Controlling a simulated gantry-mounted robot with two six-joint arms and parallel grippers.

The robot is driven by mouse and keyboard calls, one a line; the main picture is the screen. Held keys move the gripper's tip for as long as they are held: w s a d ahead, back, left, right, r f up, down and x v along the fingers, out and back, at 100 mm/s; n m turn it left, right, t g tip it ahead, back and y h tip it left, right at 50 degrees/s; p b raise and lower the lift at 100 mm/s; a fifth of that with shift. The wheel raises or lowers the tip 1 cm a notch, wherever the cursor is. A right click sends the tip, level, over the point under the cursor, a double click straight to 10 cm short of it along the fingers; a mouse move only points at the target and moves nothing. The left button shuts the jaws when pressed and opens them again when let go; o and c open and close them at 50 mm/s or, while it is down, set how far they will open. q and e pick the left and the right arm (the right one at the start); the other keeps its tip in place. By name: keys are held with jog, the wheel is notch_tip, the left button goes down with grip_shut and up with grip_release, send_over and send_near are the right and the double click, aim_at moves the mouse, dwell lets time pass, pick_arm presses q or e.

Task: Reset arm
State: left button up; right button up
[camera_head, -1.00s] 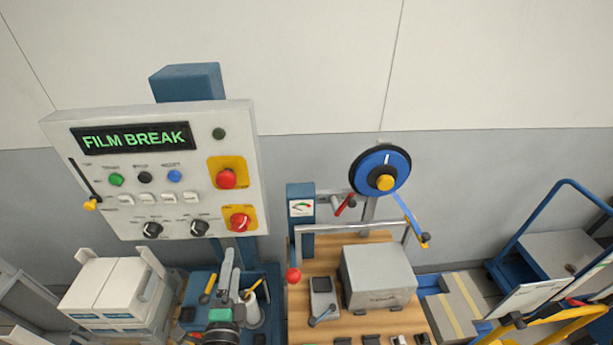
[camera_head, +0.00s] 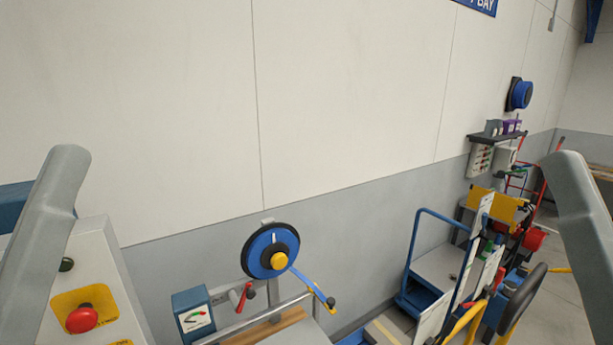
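Grey links of my two arms rise at the left and right edges of the head view. Neither gripper shows, so I cannot see their fingers or whether they hold anything. The control panel (camera_head: 108,270) is at the lower left, partly hidden behind my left arm. Its red mushroom button (camera_head: 81,319) on a yellow plate is in sight. The display is not in view.
A blue reel (camera_head: 270,250) with a yellow hub stands at the lower centre, beside a blue gauge box (camera_head: 193,315). A blue-framed cart (camera_head: 437,272) is to the right. A wall shelf (camera_head: 497,135) is farther back.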

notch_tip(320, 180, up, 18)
jog(key=p, duration=1.8)
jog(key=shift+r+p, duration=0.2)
jog(key=shift+p, duration=0.1)
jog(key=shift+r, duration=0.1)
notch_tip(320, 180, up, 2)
jog(key=shift+p, duration=1.1)
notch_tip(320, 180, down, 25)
jog(key=b, duration=2.5)
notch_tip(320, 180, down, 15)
jog(key=b, duration=1.5)
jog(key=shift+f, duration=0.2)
